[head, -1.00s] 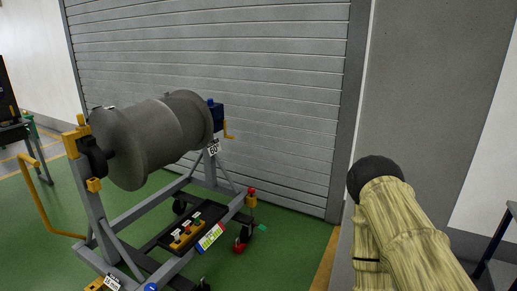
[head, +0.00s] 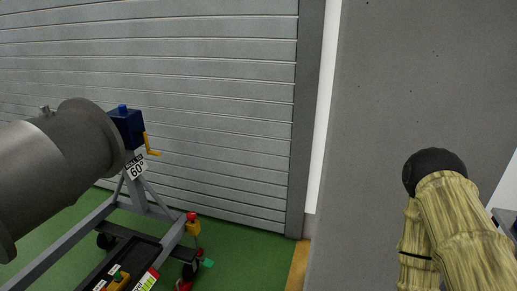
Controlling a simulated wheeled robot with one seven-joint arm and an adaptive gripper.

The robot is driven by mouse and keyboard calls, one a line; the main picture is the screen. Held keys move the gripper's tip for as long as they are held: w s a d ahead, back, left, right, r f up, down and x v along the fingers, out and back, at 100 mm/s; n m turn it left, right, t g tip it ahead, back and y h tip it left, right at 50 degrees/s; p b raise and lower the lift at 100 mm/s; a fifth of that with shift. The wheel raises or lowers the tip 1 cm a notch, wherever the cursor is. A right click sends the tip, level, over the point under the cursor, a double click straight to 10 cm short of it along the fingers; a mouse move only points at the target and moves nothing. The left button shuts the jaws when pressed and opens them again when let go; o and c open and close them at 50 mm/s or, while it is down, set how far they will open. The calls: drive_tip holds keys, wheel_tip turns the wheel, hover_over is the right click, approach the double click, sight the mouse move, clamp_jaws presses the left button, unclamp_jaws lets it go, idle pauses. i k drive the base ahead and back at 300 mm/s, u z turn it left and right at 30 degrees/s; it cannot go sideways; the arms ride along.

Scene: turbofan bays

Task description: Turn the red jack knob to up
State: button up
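A red knob (head: 192,216) sits on top of a yellow housing (head: 193,228) at the near right corner of a grey wheeled stand (head: 155,207). It is small in the head view, and I cannot tell which way it is set. My arm, in a tan ribbed sleeve with a dark round joint, shows at the right. My gripper is not in view.
A grey cylinder (head: 50,165) lies on the stand at the left, with a blue box (head: 127,127) and yellow crank (head: 151,146) at its end. A grey wall (head: 385,110) stands at the right. Green floor (head: 245,258) is open right of the stand.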

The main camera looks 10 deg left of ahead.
sight(192, 215)
drive_tip(key=u, duration=0.1)
drive_tip(key=i, duration=1.65)
drive_tip(key=u, duration=0.7)
drive_tip(key=i, duration=0.9)
drive_tip(key=u, duration=0.25)
